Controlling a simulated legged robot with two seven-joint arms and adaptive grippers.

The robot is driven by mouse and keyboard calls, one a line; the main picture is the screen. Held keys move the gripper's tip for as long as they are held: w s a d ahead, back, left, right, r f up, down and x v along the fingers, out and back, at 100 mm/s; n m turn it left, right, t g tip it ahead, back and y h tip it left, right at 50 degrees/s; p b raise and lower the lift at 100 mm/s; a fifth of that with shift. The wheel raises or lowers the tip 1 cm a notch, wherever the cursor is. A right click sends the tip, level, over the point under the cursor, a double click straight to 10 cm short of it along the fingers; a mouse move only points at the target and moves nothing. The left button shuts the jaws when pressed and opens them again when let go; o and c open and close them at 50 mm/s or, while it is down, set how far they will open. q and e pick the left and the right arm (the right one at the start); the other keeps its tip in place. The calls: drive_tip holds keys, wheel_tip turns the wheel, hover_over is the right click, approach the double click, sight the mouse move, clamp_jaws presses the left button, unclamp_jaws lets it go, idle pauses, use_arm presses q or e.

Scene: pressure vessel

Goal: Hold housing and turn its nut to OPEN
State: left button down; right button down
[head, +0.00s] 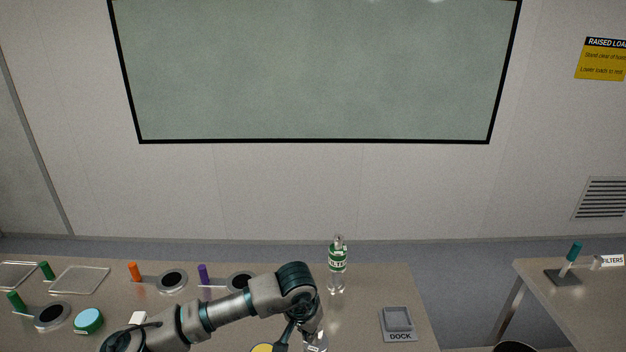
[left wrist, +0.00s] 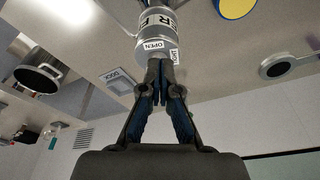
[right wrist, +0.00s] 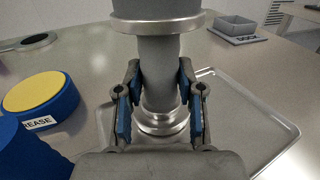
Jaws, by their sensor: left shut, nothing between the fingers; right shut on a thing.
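The housing is a grey metal cylinder that shows in the right wrist view (right wrist: 158,60), upright on a round stepped foot. My right gripper (right wrist: 158,85) is shut on its narrow neck, one finger on each side. In the left wrist view the housing (left wrist: 152,25) carries an OPEN label and a second label, turned sideways. My left gripper (left wrist: 159,78) is shut and empty, its fingertips close to the labelled end; I cannot tell whether they touch. I cannot clearly separate the nut there. In the head view my left gripper (head: 300,333) is low centre, with the housing mostly hidden.
A rimmed metal tray (right wrist: 255,128) lies around the housing's foot. A blue tin with a yellow top (right wrist: 42,92) stands to its left. The grey DOCK block (head: 398,322) and a green-labelled bottle (head: 337,262) stand on the table.

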use_arm(q)
drive_tip(key=shift+s+d, duration=0.2)
drive_tip(key=shift+d, duration=0.2)
use_arm(e)
drive_tip(key=shift+f, duration=0.1)
use_arm(q)
drive_tip(key=shift+d, duration=0.4)
drive_tip(key=shift+s, duration=0.15)
wheel_tip(320, 180, up, 6)
drive_tip(key=shift+s, duration=0.15)
idle(0.6)
drive_tip(key=shift+a, duration=0.15)
